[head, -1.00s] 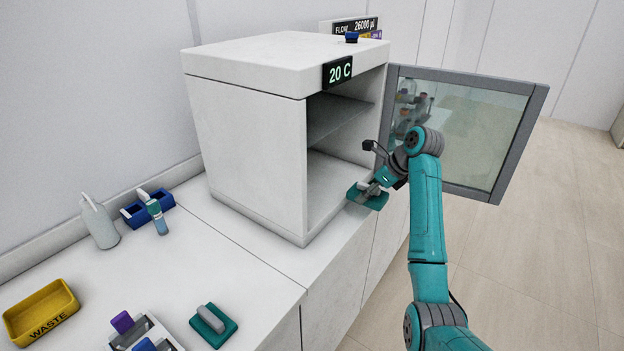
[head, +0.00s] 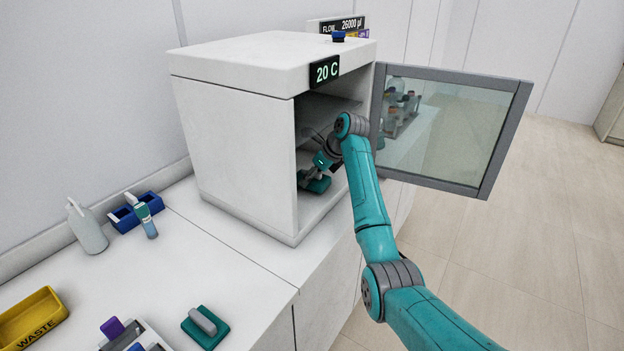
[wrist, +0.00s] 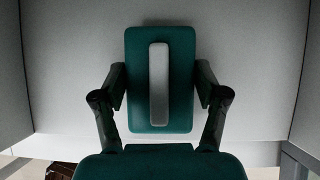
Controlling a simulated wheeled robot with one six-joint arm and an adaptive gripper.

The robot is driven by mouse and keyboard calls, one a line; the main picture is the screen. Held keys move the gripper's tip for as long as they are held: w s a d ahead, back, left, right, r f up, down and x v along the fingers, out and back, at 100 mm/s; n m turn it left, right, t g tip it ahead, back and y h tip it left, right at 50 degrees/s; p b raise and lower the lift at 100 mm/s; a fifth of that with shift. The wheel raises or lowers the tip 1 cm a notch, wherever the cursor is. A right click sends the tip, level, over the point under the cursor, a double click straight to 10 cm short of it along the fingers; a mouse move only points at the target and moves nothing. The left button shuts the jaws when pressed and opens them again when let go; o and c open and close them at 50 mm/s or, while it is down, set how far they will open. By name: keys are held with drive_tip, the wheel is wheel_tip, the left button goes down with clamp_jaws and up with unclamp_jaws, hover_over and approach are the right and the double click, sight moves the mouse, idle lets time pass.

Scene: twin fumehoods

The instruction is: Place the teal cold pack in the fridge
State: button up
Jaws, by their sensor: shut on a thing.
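The fridge (head: 235,150) is a white box on the bench with a "20 C" display, and its glass door (head: 455,135) stands open to the right. My gripper (head: 318,172) is inside the fridge opening, shut on a teal cold pack (head: 314,184) with a grey handle strip. In the wrist view the held cold pack (wrist: 160,110) lies between my two fingers, above the pale fridge floor (wrist: 70,90). I cannot tell whether it touches the floor. A second teal block with a grey handle (head: 205,327) lies on the bench at the front.
A shelf (head: 325,112) crosses the fridge above my gripper. On the bench are a yellow waste tray (head: 32,318), a white bottle (head: 87,228), a blue rack (head: 135,214) and a teal-capped tube (head: 147,220). The bench before the fridge's left side is clear.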

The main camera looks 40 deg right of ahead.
drive_tip(key=shift+f, duration=0.5)
drive_tip(key=shift+f, duration=0.1)
drive_tip(key=o, duration=1.3)
drive_tip(key=shift+s, duration=0.1)
drive_tip(key=v, duration=0.4)
drive_tip(key=shift+d+r, duration=0.1)
drive_tip(key=shift+r, duration=0.15)
drive_tip(key=s+d, duration=0.4)
drive_tip(key=s, duration=0.7)
drive_tip(key=shift+s+d+r, duration=0.25)
drive_tip(key=shift+d, duration=0.1)
